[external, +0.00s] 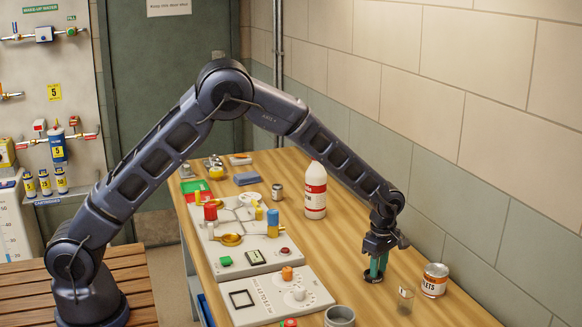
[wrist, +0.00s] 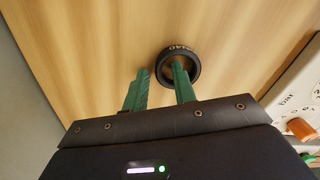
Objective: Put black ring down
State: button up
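The black ring (wrist: 194,69), with pale lettering on its rim, is at the tips of my gripper in the wrist view. In the external view the ring (external: 373,278) shows as a dark disc on or just above the wooden table, below the green fingers. My gripper (wrist: 160,72) has its two fingers apart. The right finger's tip overlaps the ring's opening; I cannot tell whether it is inside or above it. The left finger is outside the ring, with a gap to its rim. The gripper (external: 376,268) points down in the external view.
An open tin (external: 434,281) and a small glass (external: 405,299) stand right of the gripper. A white and red bottle (external: 314,190) stands behind. A white panel with knobs (external: 277,299) lies to the left, and a grey cup (external: 339,316) is at the front. The wall borders the table's right.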

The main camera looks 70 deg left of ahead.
notch_tip(320, 180, up, 12)
jog(key=s+a+r+m+t, duration=0.1)
jog(key=s+a+r+m, duration=0.35)
jog(key=s+r, duration=0.65)
jog(key=s+a+r+m+t, duration=0.1)
jog(key=s+a+r+m, duration=0.4)
jog(key=s+r, duration=0.55)
jog(key=s+a+f+m+t, duration=0.1)
jog(key=s+m, duration=0.5)
jog(key=s, duration=1)
jog(key=s+a+f+m+t, duration=0.1)
jog(key=s+m, duration=0.6)
jog(key=s, duration=0.9)
jog(key=shift+a+f+t, duration=0.2)
jog(key=shift+a+t, duration=0.1)
jog(key=shift+a, duration=0.05)
